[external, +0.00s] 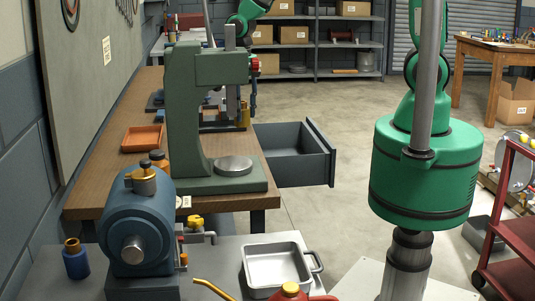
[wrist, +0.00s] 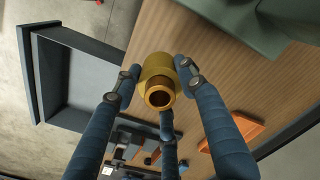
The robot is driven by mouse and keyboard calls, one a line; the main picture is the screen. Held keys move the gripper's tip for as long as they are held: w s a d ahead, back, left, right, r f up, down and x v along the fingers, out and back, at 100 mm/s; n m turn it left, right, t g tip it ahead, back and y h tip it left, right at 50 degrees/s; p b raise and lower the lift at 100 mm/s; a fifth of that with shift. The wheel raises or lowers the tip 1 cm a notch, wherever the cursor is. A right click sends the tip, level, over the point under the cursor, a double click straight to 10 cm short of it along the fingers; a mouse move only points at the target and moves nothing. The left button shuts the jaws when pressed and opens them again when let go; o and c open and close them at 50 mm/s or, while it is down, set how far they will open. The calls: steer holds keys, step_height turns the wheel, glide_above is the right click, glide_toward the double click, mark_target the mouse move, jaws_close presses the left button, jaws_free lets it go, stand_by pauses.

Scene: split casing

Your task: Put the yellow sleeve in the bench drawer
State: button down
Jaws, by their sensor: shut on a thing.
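The yellow sleeve (wrist: 156,65) is a short ring-shaped part with a copper-coloured bore, in the middle of the wrist view. My gripper (wrist: 158,82) has blue fingers closed around it, and it appears held above the wooden bench top. The bench drawer (external: 293,172) is dark grey and pulled open at the bench's right side. Its visible inside looks empty. In the wrist view the drawer (wrist: 83,47) lies left of the sleeve, and the sleeve is over the bench, not over the drawer.
The tall green press (external: 184,115) stands on the bench (external: 95,190) beside the drawer. An orange tray (external: 142,138) lies left of it. A blue machine (external: 137,230) and a grey pan (external: 274,268) stand on the nearer table. Floor beyond the drawer is clear.

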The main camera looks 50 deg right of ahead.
steer(key=w+d+b, duration=0.2)
steer(key=d+b, duration=0.1)
steer(key=d, duration=1.6)
steer(key=w+d+b, duration=0.3)
steer(key=d, duration=1.5)
step_height(320, 180, down, 19)
steer(key=shift+s+f, duration=0.15)
steer(key=shift+s, duration=0.05)
steer(key=shift+d, duration=0.1)
steer(key=shift+f+b, duration=0.6)
steer(key=shift+f, duration=2.55)
steer(key=shift+f+b, duration=0.4)
steer(key=shift+f, duration=1.45)
steer(key=shift+f, duration=0.15)
